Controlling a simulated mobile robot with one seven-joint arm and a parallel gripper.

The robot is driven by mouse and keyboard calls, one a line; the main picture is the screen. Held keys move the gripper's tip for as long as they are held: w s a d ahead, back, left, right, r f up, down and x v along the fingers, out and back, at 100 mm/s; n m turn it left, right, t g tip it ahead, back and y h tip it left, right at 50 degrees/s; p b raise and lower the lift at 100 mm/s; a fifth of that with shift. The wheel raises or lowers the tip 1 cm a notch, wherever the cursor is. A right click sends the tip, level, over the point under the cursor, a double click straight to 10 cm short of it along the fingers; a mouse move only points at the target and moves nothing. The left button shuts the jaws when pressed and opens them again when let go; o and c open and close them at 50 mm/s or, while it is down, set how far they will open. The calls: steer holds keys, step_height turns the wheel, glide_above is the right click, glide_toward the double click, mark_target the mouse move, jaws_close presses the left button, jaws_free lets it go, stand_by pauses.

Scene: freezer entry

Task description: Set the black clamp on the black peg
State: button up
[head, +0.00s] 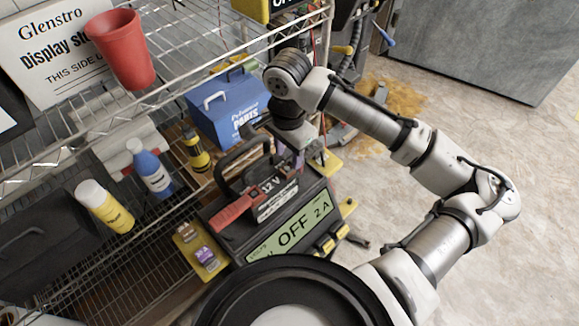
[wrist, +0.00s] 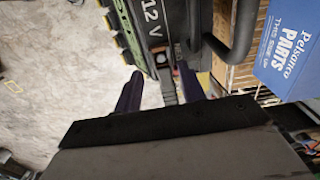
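My gripper (head: 291,158) points down at the back right of the battery charger (head: 222,208). In the wrist view its two dark purple fingers (wrist: 160,72) stand apart, with a narrow dark piece (wrist: 168,88) between them. That piece may be part of the black clamp; I cannot tell whether the fingers touch it. In the head view my wrist and fingers hide most of that spot. A red clamp (head: 232,211) lies on the charger's left side. I cannot make out the black peg clearly; yellow brackets (head: 347,207) stick out at the charger's right side.
A blue parts box (head: 222,108) stands behind the charger. The floor (head: 480,140) at right is open.

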step_height(320, 180, down, 5)
steer(key=shift+w+r, duration=0.15)
steer(key=shift+r, duration=0.05)
steer(key=c, duration=0.9)
steer(key=shift+o, duration=0.2)
steer(key=shift+r, duration=0.1)
step_height(320, 180, up, 20)
steer(key=p, duration=0.1)
step_height(320, 180, up, 4)
steer(key=p, duration=0.5)
glide_above(288, 166)
stand_by(0.3)
steer(key=shift+d, duration=0.1)
